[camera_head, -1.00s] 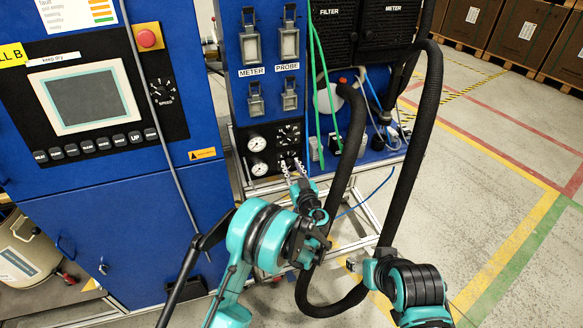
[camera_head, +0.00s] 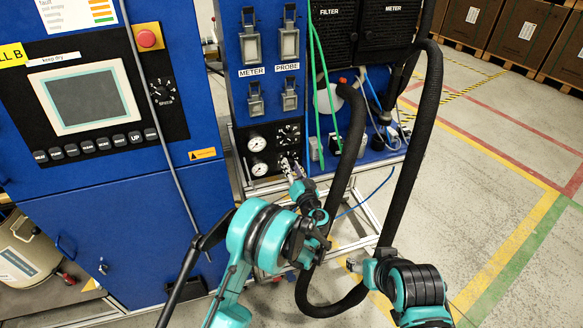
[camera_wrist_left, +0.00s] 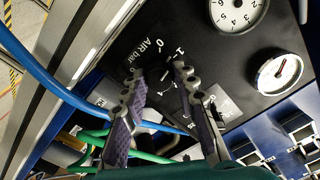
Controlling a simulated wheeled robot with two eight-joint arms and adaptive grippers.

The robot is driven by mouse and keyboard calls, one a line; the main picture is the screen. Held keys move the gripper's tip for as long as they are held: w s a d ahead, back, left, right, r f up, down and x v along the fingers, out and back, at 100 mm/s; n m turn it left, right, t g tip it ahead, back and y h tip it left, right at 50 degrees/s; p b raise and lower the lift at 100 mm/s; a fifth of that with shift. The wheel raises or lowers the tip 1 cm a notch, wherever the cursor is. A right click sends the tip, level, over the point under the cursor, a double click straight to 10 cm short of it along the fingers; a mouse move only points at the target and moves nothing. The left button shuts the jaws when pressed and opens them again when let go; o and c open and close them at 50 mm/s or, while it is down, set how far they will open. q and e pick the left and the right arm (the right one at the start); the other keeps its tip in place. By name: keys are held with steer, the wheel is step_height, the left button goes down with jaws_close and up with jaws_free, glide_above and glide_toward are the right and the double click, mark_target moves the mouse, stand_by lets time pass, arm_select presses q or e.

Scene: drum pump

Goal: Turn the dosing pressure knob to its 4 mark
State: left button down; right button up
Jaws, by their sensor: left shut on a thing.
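My left gripper (camera_head: 287,162) reaches the lower knob on the black gauge panel (camera_head: 270,146) and is shut on it. In the left wrist view the two finger pads (camera_wrist_left: 159,78) stand on either side of the knob (camera_wrist_left: 164,75), which they largely hide. The upper knob (camera_head: 289,133) is free. My right gripper (camera_head: 354,264) is low at the right, away from the panel; its fingers are too small to judge.
Two round gauges (camera_head: 257,143) sit left of the knobs. Thick black hoses (camera_head: 424,140) loop right of my left arm. Green and blue tubes (camera_wrist_left: 40,75) run near the fingers. A blue cabinet with a screen (camera_head: 85,97) stands left. Open floor lies right.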

arm_select(q)
steer(key=m, duration=1.4)
steer(key=shift+m, duration=0.3)
steer(key=m, duration=0.3)
steer(key=shift+m, duration=0.3)
steer(key=m, duration=0.3)
steer(key=shift+m, duration=0.4)
steer(key=m, duration=0.3)
steer(key=shift+m, duration=2.1)
